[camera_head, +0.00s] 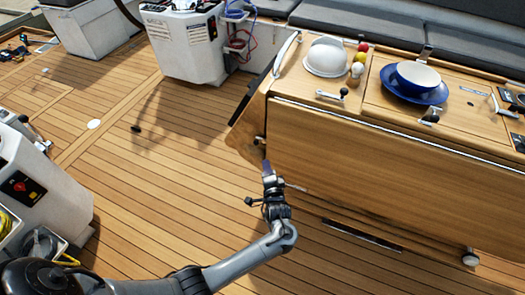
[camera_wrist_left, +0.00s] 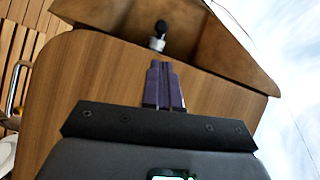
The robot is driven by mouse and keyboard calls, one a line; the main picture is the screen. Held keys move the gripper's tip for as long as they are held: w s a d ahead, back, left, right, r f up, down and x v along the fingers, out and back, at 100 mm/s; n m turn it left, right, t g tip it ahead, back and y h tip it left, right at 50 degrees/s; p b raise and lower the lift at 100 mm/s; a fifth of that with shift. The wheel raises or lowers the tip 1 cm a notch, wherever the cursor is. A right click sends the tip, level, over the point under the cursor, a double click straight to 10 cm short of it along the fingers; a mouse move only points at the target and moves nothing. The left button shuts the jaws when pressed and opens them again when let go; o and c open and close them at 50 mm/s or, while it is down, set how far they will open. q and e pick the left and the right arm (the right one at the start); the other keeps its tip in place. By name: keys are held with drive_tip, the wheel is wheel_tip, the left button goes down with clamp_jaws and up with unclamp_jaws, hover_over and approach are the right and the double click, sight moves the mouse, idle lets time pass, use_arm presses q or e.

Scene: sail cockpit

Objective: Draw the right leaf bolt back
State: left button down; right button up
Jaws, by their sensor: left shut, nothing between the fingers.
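My left gripper (camera_head: 266,166) is at the near left corner of the wooden table, beside its hanging leaf (camera_head: 370,180). Its purple fingers (camera_wrist_left: 164,85) are together and empty. A small knob (camera_head: 259,140) sits at the table's end, just beyond the fingertips. In the left wrist view a black knob on a pale base (camera_wrist_left: 160,33) stands past the fingertips, apart from them, against the wood. It looks like a bolt knob, but I cannot tell for sure that it is the right leaf bolt. My right gripper is not in view.
A white console (camera_head: 186,43) stands behind.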

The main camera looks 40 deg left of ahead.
use_arm(q)
drive_tip(key=shift+s+a, duration=0.1)
drive_tip(key=shift+s, duration=0.05)
drive_tip(key=shift+f, duration=0.1)
drive_tip(key=b, duration=0.8)
approach(260, 140)
drive_tip(key=x, duration=0.2)
drive_tip(key=shift+b+x, duration=0.7)
drive_tip(key=shift+x, duration=0.55)
drive_tip(key=shift+s, duration=0.1)
drive_tip(key=a+p, duration=0.1)
drive_tip(key=a, duration=0.1)
drive_tip(key=s+a+p, duration=0.1)
drive_tip(key=a+p, duration=0.1)
drive_tip(key=shift+s+a, duration=0.2)
drive_tip(key=shift+a, duration=0.15)
